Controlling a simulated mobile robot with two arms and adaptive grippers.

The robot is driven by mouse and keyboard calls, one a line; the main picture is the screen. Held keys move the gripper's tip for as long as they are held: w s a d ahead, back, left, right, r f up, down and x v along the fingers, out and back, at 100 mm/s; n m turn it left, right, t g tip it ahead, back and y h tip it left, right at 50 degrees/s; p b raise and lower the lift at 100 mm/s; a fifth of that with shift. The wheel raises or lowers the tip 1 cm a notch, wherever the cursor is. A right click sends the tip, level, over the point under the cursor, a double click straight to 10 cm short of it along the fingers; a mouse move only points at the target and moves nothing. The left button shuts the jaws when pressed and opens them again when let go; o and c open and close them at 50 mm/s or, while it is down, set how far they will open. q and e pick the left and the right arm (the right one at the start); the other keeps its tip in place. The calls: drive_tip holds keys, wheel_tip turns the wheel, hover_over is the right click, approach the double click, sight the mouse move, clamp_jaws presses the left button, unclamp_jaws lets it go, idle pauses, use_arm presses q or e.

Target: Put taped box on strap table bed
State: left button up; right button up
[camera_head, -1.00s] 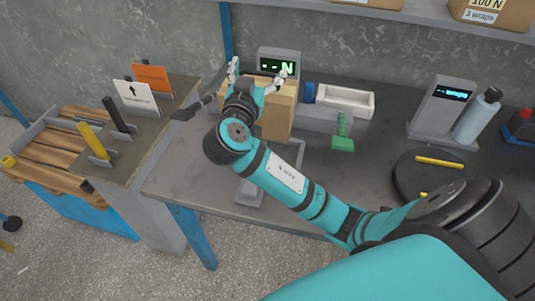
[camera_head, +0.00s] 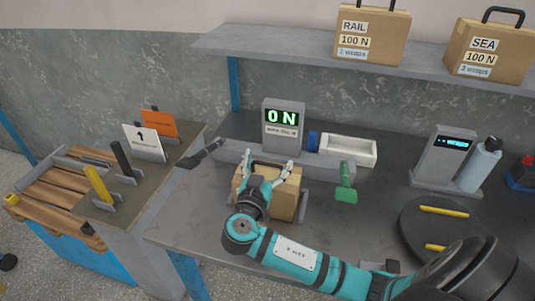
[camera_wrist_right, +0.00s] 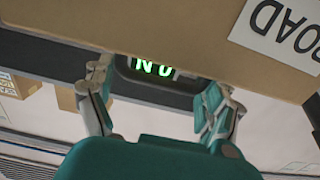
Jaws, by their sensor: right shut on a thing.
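A brown cardboard box (camera_head: 284,198) with a dark top handle is at the grey strap table bed (camera_head: 228,152), in front of the display. My right gripper (camera_head: 268,172) is shut on the box at its top. In the right wrist view the box (camera_wrist_right: 180,32) fills the upper part, with a white label reading "ROAD" upside down, and my gripper's fingers (camera_wrist_right: 160,98) are beside its edge. My gripper and wrist hide part of the box's front. I cannot tell whether its underside touches the bed. My left gripper is not in view.
A display (camera_head: 283,125) reads "0 N" behind the box. A green-handled part (camera_head: 346,190) and white tray (camera_head: 348,150) are to its right. A black turntable (camera_head: 437,230) lies further right. Handled boxes (camera_head: 372,35) stand on the shelf above.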

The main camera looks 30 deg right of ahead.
drive_tip(key=shift+r, duration=0.1)
drive_tip(key=o, duration=1.5)
drive_tip(key=shift+s+a+f, duration=0.1)
drive_tip(key=shift+f, duration=0.1)
drive_tip(key=shift+r, duration=0.1)
drive_tip(key=shift+b+v, duration=1.7)
drive_tip(key=shift+v, duration=4.35)
